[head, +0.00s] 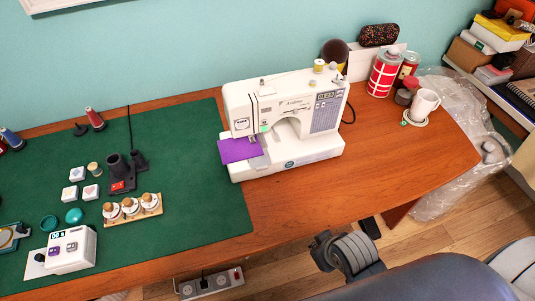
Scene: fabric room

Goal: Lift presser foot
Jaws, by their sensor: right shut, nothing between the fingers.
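The white sewing machine (318,149) stands upright on the wooden table, its head end over the edge of the green mat. A purple cloth (240,150) lies at its needle end, on the machine's bed. The presser foot and its lever are too small to make out in the head view. My right gripper (323,241) is at the lower middle, in front of the table's front edge, well apart from the machine. It is shut and empty, and its fingertips are hard to make out. My left gripper is not in view.
The green mat (190,235) holds thread spools, small white boxes, a wooden rack (133,209) with bobbins and a white device (72,250). A white mug (425,103) and red cans (384,74) stand right of the machine. Bare wood (400,160) lies right of it.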

